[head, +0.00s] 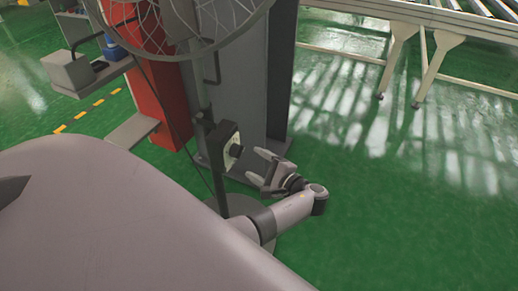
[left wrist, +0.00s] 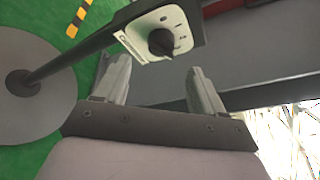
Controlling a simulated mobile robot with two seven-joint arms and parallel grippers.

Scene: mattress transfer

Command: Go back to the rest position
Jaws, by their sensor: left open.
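My left gripper (head: 257,166) is in the middle of the head view, at the end of my bent arm. It is open and empty, with its two fingers apart. It also shows in the left wrist view (left wrist: 160,80), where both fingers point at a fan's control box (left wrist: 180,22) with a dark round knob (left wrist: 161,42). The control box also shows in the head view (head: 227,142), just left of the gripper. I cannot tell the exact gap between fingertips and box. My right gripper is in neither view.
The fan's pole (head: 200,88) stands close by my left gripper, with a wire cage (head: 225,18) above and a round base (left wrist: 35,115). A grey and red cabinet (head: 240,85) stands behind. A roller conveyor (head: 450,22) is at back right. Green floor (head: 420,215) is clear at right.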

